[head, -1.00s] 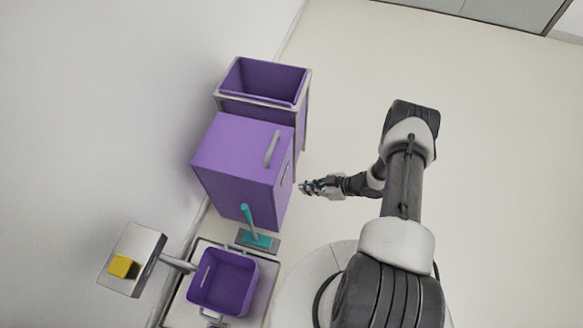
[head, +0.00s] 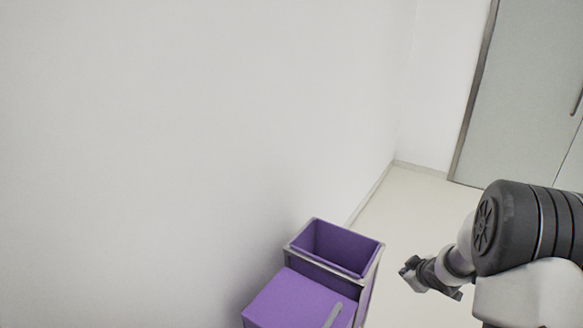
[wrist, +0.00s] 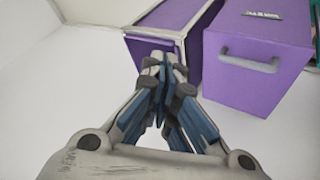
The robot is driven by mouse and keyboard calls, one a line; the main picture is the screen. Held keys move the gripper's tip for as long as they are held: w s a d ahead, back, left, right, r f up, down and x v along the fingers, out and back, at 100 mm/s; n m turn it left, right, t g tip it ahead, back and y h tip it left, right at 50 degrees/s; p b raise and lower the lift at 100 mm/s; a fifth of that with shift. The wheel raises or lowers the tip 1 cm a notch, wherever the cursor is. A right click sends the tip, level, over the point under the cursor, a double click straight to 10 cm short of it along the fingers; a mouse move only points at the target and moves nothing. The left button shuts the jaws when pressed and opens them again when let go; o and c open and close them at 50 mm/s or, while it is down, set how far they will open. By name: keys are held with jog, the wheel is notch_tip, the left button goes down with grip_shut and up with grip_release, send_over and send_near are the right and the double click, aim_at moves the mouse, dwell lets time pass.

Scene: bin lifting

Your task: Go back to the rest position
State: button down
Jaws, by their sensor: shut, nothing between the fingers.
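My gripper (wrist: 162,62) is shut and empty in the wrist view, its fingertips together in front of the purple bins. In the head view my gripper (head: 408,273) is small and dark, to the right of the bins, and apart from them. A purple box with a grey handle (head: 292,300) is cut off by the bottom edge of the head view. It also shows at the right of the wrist view (wrist: 235,88). An open purple bin in a grey frame (head: 335,247) stands behind it. That bin also shows in the wrist view (wrist: 180,22).
A white wall (head: 180,120) fills the left of the head view. Pale floor (head: 405,210) lies free to the right of the bins. A grey door (head: 525,95) stands at the far right. My arm covers the lower right.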

jog(key=s+a+r+m+g+h, duration=0.1)
jog(key=s+a+r+m, duration=0.15)
jog(key=s+r, duration=0.5)
jog(key=s+a+r+m+h, duration=0.25)
jog(key=s+r, duration=0.25)
jog(key=r, duration=0.6)
jog(key=s+a+r+y, duration=0.1)
jog(key=s+a, duration=0.3)
jog(key=s, duration=0.3)
jog(key=s+a+r+m+g+y, duration=0.1)
jog(key=s+a+y, duration=0.1)
jog(key=s+a, duration=0.3)
jog(key=s+a+m+g+y, duration=0.1)
jog(key=s+a, duration=0.4)
jog(key=s, duration=0.6)
jog(key=shift+s+r, duration=0.25)
jog(key=shift+r, duration=0.15)
jog(key=shift+a, duration=0.2)
